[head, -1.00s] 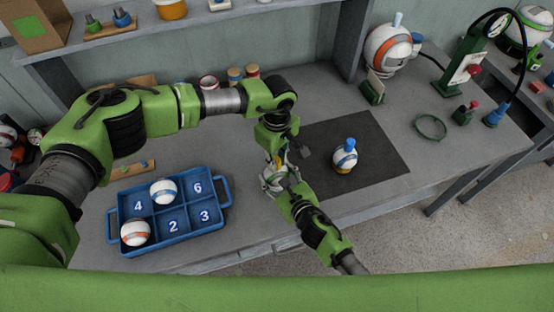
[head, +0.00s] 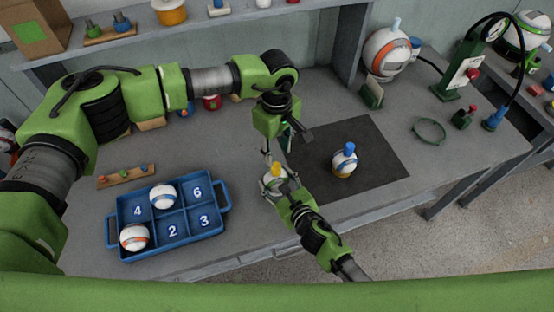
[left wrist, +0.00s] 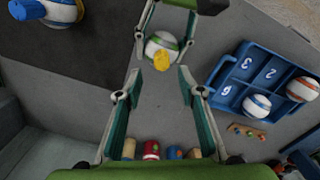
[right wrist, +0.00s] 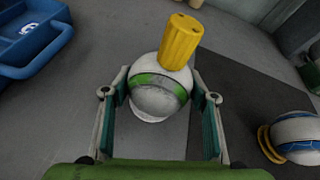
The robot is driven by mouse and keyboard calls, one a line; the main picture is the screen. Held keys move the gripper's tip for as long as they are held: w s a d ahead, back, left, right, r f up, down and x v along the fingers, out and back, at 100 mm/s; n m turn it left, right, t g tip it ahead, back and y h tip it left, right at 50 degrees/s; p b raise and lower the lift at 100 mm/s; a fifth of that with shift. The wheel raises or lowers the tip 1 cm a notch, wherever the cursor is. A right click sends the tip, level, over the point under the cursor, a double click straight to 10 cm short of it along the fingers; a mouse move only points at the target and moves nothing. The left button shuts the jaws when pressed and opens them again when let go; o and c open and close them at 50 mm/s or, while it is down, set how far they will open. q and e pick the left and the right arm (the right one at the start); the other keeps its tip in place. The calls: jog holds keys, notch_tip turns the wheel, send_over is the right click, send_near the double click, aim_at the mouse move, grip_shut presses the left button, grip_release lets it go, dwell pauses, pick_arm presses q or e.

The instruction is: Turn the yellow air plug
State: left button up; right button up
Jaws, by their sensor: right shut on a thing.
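The yellow air plug (head: 276,168) stands up from the top of a white ball with a green band (right wrist: 158,88). My right gripper (head: 278,188) is shut on this ball, with a finger on each side of it. The plug (right wrist: 181,40) leans a little to the right in the right wrist view. My left gripper (left wrist: 158,76) is open and empty, above and behind the ball in the head view. In the left wrist view the plug (left wrist: 161,61) shows beyond its open fingers, apart from them. Whether the plug is seated fully I cannot tell.
A blue numbered tray (head: 226,192) holds a blue-banded ball (head: 163,196) and an orange-banded ball (head: 134,237). A ball with a blue plug (head: 344,163) stands on the dark mat (head: 385,165). A pump (head: 465,60) and a green ring (head: 429,131) are at the right.

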aim_at(277, 165)
jog(key=shift+r, duration=0.15)
pick_arm(q)
notch_tip(277, 165, up, 5)
jog(key=shift+r, duration=0.1)
pick_arm(e)
jog(key=shift+w, duration=0.1)
jog(key=o, duration=1.8)
jog(key=shift+o, duration=0.9)
